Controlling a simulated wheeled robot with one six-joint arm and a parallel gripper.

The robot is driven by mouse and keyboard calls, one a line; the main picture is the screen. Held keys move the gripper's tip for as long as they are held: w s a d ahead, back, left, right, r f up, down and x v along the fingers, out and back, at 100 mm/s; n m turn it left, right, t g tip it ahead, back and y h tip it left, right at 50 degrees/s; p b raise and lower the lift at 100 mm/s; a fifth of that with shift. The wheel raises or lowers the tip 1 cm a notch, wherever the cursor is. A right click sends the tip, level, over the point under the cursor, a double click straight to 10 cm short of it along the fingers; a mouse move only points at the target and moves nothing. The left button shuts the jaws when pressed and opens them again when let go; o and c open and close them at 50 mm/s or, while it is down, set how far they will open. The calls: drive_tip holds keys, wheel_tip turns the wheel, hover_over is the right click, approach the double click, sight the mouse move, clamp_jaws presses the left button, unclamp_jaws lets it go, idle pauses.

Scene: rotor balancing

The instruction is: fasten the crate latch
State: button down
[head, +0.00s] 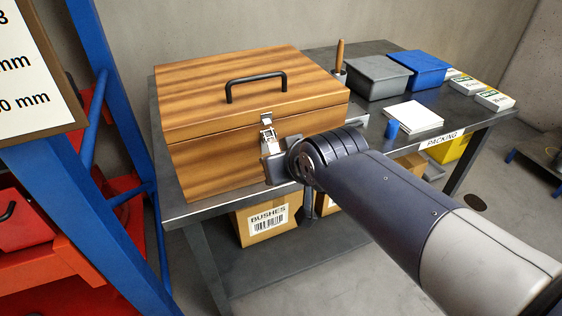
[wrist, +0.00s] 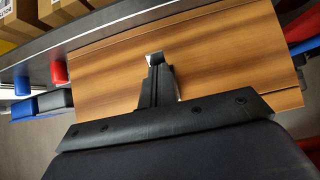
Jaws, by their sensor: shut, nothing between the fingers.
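The wooden crate (head: 215,95) stands on the left part of the grey table with its lid down and a black handle (head: 256,86) on top. The metal latch (head: 267,135) is on its front, at the seam between lid and body. I cannot tell whether the latch is engaged. My gripper (head: 272,160) is at the crate's front, just below the latch; my wrist hides part of it. In the wrist view my gripper (wrist: 155,75) is shut and empty, its tips close to the bright metal of the latch (wrist: 154,58). Contact cannot be told.
A grey bin (head: 378,78) and a blue bin (head: 417,70) stand right of the crate. White cards (head: 413,117) and a blue cylinder (head: 392,129) lie nearer the table's front edge. Cardboard boxes (head: 262,219) sit below. A blue post (head: 105,95) rises at left.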

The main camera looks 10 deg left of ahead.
drive_tip(key=shift+f+t+y+b, duration=0.4)
drive_tip(key=shift+t+b, duration=0.1)
drive_tip(key=shift+b, duration=0.5)
drive_tip(key=shift+r, duration=0.15)
drive_tip(key=shift+r+p, duration=0.6)
drive_tip(key=shift+r, duration=0.1)
